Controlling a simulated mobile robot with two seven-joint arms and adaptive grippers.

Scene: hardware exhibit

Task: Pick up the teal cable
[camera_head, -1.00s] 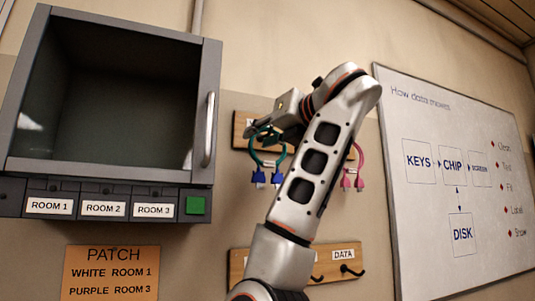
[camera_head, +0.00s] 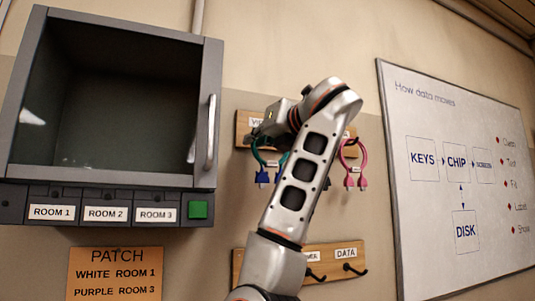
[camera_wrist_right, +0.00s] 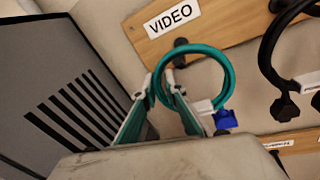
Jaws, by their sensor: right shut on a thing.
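The teal cable (camera_head: 257,157) is a coiled loop with blue plugs at the VIDEO end of the upper wooden hook board. In the right wrist view the teal loop (camera_wrist_right: 229,75) hangs at a dark peg below the VIDEO label. My right gripper (camera_head: 258,137) is at the loop's upper left in the head view, partly hidden by my own arm. In the right wrist view its fingers (camera_wrist_right: 163,92) are shut on the left side of the loop. I cannot tell whether the loop still rests on the peg. My left gripper is not in view.
A black cable (camera_wrist_right: 268,48) hangs right beside the teal one, and a pink cable (camera_head: 363,158) hangs further right. A lower hook board (camera_head: 330,255) is below. A whiteboard (camera_head: 450,110) is right.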

